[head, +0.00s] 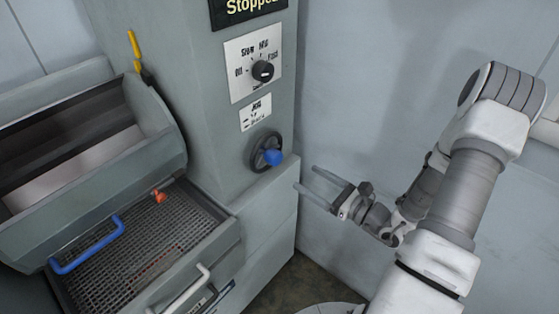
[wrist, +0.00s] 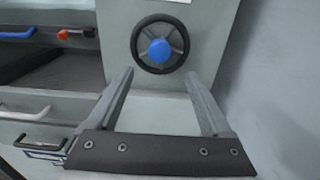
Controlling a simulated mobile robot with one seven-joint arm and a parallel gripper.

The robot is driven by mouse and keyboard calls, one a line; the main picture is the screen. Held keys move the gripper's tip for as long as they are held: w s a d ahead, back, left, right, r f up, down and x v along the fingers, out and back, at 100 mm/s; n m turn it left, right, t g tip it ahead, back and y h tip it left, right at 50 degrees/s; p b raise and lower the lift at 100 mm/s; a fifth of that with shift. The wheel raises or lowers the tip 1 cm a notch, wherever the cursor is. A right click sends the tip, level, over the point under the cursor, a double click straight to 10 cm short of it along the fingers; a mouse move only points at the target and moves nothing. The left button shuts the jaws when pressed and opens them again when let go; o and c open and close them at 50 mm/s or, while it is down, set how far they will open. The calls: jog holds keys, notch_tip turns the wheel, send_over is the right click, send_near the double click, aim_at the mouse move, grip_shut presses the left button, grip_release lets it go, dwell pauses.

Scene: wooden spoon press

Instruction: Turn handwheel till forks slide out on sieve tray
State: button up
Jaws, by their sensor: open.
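The black handwheel (head: 266,153) with a blue knob is on the front of the grey column, and it also shows in the wrist view (wrist: 160,45), upper middle. My gripper (head: 306,179) is open and empty, to the right of the handwheel and apart from it. In the wrist view its two fingers (wrist: 160,80) point toward the wheel, one to each side below it. The sieve tray (head: 140,262) is a dark mesh at lower left in the head view. No forks can be made out on it; a faint reddish patch shows through the mesh.
A rotary dial (head: 263,71) and a sign reading "Stopped" (head: 250,6) are above the wheel. A blue handle (head: 88,246), an orange part (head: 160,197) and a pale drawer handle (head: 188,288) are at the tray. Open space lies right of the column.

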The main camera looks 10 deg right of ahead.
aim_at(279, 161)
jog(key=x, duration=1.1)
grip_shut()
